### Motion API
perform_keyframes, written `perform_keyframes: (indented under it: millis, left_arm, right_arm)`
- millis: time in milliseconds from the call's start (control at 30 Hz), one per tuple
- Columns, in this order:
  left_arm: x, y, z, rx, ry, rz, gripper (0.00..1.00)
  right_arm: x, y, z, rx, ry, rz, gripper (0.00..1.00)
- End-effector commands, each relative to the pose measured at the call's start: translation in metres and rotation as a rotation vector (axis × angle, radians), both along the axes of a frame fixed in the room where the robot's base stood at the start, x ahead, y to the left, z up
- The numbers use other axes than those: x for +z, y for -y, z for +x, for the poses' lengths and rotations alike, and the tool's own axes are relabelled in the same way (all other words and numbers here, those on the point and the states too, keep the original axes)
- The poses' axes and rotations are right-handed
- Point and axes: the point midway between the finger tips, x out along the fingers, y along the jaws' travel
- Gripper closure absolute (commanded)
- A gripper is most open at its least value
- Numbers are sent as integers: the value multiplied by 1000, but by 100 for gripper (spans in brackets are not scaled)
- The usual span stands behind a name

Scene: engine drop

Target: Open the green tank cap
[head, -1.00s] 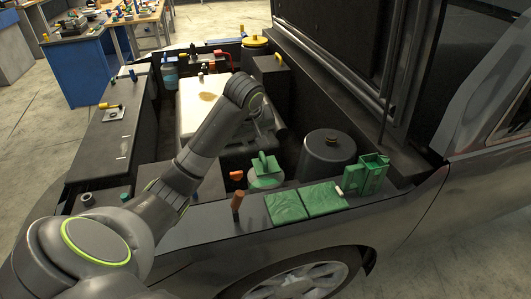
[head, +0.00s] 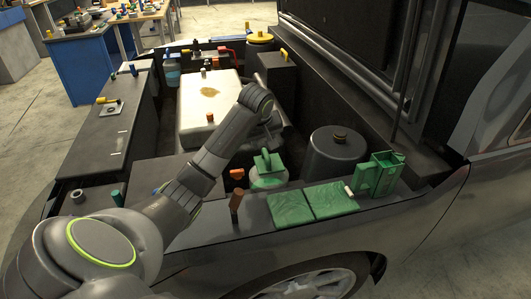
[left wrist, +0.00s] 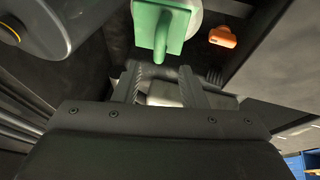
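The green tank cap (head: 267,165) has an upright fin handle and sits on a pale round tank in the engine bay. In the left wrist view the cap (left wrist: 163,26) shows at the top, its handle pointing towards my fingers. My left gripper (left wrist: 158,82) is open and empty, with a gap between its dark fingers. It is apart from the cap. In the head view my left gripper (head: 271,130) is just behind the cap, partly hidden by my arm. My right gripper is not in view.
An orange cap (head: 237,174) lies beside the green one. A dark cylinder (head: 335,155) stands to its right. Green mats (head: 312,202) and a green holder (head: 380,175) are on the front fender. A white tank (head: 205,110) lies behind my arm.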

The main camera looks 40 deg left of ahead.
Motion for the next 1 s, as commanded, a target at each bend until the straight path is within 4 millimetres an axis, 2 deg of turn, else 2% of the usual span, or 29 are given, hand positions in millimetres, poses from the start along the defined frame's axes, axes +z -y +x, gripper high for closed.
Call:
perform_keyframes:
  millis: [100,300,500,800,1000]
  left_arm:
    - [-25,-4,9,1,-3,-2,62]
    - [-52,-10,22,0,-2,-1,62]
    - [-64,-12,27,-1,0,0,62]
    - [-65,-12,28,-2,1,1,62]
    - [-65,-12,28,-1,0,1,88]
  right_arm:
    - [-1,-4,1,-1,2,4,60]
    - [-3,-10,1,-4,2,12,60]
    - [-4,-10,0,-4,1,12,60]
    - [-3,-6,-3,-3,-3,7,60]
    - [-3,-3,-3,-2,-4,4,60]
